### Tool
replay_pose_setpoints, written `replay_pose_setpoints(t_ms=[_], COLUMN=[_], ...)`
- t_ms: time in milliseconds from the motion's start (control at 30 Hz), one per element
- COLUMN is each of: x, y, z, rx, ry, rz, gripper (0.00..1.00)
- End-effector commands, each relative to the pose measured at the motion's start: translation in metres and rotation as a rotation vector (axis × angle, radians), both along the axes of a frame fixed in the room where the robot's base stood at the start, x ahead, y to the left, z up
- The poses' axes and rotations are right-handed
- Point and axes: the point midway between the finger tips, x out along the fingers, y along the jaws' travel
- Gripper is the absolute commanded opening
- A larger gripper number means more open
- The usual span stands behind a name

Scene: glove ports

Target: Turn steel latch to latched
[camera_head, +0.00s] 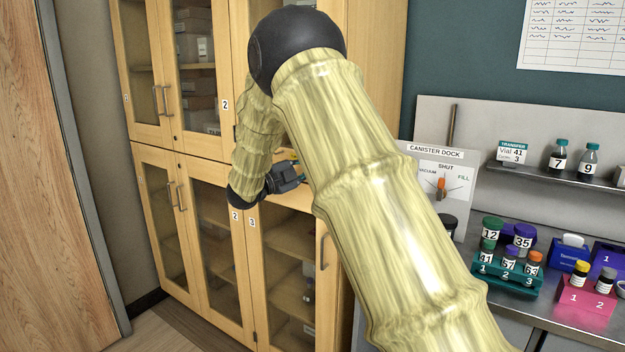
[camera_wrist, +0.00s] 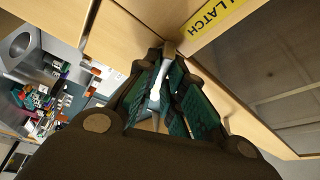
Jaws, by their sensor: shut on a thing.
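The steel latch (camera_wrist: 157,82) shows in the wrist view as a pale metal piece between my finger pads. My gripper (camera_wrist: 168,72) is shut on it, with green pads on both sides. A yellow label (camera_wrist: 214,20) reading "LATCH" is on the wood just beyond the fingertips. In the head view my gripper (camera_head: 290,176) is at the wooden cabinet front, partly behind my own arm. The latch cannot be made out there, and its exact turn angle is hard to tell.
Wooden cabinets (camera_head: 188,160) with glass doors fill the left and middle. At right, a steel counter (camera_head: 560,322) holds a green rack (camera_head: 505,275) of vials and a pink block (camera_head: 585,295). A canister dock panel (camera_head: 435,185) stands behind my arm. Open floor is at lower left.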

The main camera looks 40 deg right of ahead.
Motion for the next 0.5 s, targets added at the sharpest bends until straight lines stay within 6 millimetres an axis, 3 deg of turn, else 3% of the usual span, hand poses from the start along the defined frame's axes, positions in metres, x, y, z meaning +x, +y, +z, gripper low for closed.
replay_pose_setpoints(t_ms=[33,500], x=[-0.0008,-0.0013], y=[-0.0009,-0.0010], z=[-0.0081,-0.0064], rx=[0.017,0.128], ry=[-0.038,-0.327], rz=[-0.002,-0.002], gripper=[0.00,0.00])
